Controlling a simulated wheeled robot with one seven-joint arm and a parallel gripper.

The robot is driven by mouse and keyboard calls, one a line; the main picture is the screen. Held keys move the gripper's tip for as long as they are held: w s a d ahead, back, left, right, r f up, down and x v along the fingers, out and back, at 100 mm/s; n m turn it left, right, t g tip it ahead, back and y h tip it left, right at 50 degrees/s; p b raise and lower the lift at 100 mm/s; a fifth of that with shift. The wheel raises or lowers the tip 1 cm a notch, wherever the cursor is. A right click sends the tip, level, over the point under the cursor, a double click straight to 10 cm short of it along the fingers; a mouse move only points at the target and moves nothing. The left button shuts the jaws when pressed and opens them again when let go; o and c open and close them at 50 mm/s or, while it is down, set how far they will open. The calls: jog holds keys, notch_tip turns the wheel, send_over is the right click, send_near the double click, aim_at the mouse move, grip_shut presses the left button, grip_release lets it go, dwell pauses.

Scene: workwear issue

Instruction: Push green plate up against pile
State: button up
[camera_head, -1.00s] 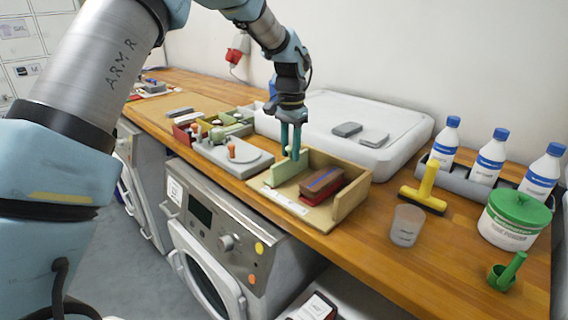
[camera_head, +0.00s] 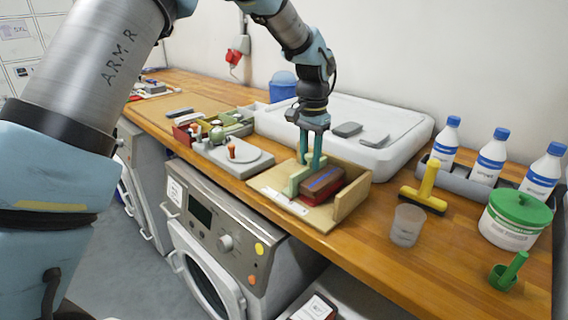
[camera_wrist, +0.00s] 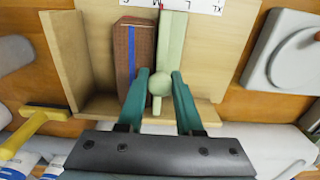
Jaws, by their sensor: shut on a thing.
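The green plate (camera_head: 296,180) stands on edge in an open wooden tray (camera_head: 352,196), and its pale green face also shows in the wrist view (camera_wrist: 172,45). My gripper (camera_head: 310,165) is shut on the round knob (camera_wrist: 159,83) of the plate, one finger on each side. The pile (camera_head: 322,182), red-brown with a blue stripe, lies just right of the plate in the head view. In the wrist view the pile (camera_wrist: 132,55) is directly left of the plate. The two look in contact or almost so; any thin gap is too small to tell.
A grey fixture with an orange knob (camera_head: 232,151) stands left of the tray. A clear cup (camera_head: 407,225) and a yellow-handled tool (camera_head: 427,188) are to the right. A printed size strip (camera_head: 284,201) lies along the tray's front.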

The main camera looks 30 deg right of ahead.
jog(key=shift+s+d, duration=0.25)
jog(key=shift+s, duration=0.65)
jog(key=shift+s+d, duration=0.25)
jog(key=shift+s, duration=0.65)
jog(key=shift+s+d, duration=0.25)
jog(key=shift+s, duration=0.65)
jog(key=o, duration=0.8)
jog(key=shift+c, duration=0.2)
notch_tip(320, 180, up, 8)
jog(key=p, duration=0.6)
